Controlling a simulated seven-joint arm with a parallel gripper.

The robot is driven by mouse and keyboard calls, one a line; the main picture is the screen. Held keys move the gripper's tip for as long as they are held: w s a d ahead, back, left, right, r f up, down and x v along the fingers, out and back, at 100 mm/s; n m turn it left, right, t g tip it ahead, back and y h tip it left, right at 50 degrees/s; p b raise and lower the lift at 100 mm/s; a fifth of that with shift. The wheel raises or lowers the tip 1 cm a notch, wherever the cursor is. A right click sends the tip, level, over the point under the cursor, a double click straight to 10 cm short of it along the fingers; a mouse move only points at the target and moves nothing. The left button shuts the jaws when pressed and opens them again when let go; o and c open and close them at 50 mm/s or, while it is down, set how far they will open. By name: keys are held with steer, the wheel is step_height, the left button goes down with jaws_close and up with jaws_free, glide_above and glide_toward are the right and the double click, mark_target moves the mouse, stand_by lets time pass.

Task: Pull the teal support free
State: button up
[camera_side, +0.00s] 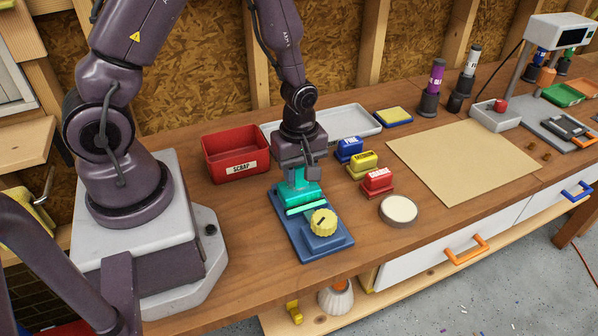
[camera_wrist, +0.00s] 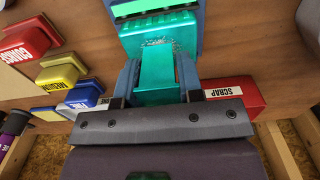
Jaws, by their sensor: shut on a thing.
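The teal support (camera_side: 299,196) is at the far end of a blue plate (camera_side: 305,243). A teal strip shows at its near edge, and a yellow knob (camera_side: 323,222) sits at the near end of the plate. My gripper (camera_side: 297,172) points down onto the support and is shut on its upright tab. In the wrist view the teal support (camera_wrist: 155,85) lies between the two blue-grey fingers. A rough speckled line crosses the teal where the tab meets the wider part. I cannot tell whether the support is apart from the plate.
A red scrap bin (camera_side: 234,160) stands behind and left of the plate. Blue (camera_side: 348,149), yellow (camera_side: 362,163) and red (camera_side: 377,180) labelled blocks stand to the right, with a round pale-topped dish (camera_side: 398,209) in front. A bare tan board (camera_side: 463,160) lies further right.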

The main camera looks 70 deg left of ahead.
steer(key=shift+r, duration=4.2)
